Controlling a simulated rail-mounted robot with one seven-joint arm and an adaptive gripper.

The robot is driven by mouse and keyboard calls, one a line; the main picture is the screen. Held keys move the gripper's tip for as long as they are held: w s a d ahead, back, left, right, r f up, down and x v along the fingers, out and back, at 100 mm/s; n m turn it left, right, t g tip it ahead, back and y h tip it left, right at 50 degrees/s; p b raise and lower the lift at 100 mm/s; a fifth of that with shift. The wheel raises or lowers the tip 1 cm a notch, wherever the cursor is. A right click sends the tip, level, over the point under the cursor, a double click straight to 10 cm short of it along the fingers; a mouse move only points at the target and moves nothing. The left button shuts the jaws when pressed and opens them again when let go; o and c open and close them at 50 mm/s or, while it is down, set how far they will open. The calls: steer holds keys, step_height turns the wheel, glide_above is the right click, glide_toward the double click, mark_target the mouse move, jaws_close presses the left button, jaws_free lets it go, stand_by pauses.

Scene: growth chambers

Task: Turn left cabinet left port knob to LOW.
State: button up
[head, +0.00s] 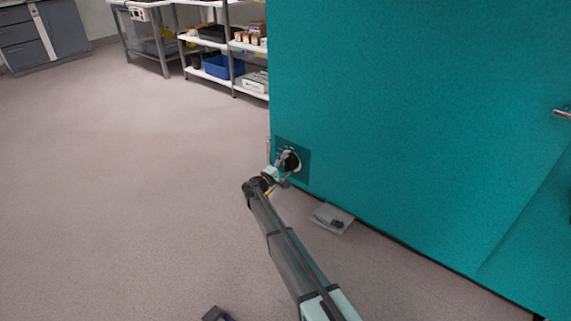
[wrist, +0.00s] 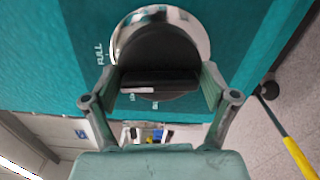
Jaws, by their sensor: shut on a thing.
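The port knob (wrist: 158,52) is a round black dial with a raised grip bar and a pale pointer mark, set in a shiny metal ring on the teal cabinet (head: 420,110). In the head view the knob (head: 292,161) sits on a darker panel near the cabinet's lower left edge. My gripper (wrist: 160,88) is shut on the knob's bar, one finger on each side. The word FULL (wrist: 100,54) shows left of the ring. Other lettering below the knob is partly hidden, and I cannot read LOW.
A grey flat device (head: 332,218) lies on the floor below the panel. Shelves with a blue bin (head: 222,67) stand at the back. A yellow and black rod (wrist: 296,152) shows at the right of the wrist view.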

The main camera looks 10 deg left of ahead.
steer(key=n+p, duration=0.1)
steer(key=p, duration=0.1)
steer(key=n+p, duration=0.2)
steer(key=shift+w+r+n+p, duration=0.15)
steer(key=shift+r+n+p, duration=0.15)
steer(key=shift+r, duration=0.05)
steer(key=n+p, duration=0.2)
steer(key=p, duration=0.1)
steer(key=shift+n, duration=0.3)
steer(key=n+p, duration=0.2)
steer(key=p, duration=0.1)
steer(key=n+p, duration=0.1)
steer(key=n, duration=0.1)
steer(key=shift+f+p, duration=0.25)
steer(key=shift+p, duration=0.1)
steer(key=shift+d, duration=0.1)
steer(key=o, duration=1)
steer(key=shift+c, duration=0.2)
steer(key=shift+f, duration=0.1)
steer(key=v, duration=1.2)
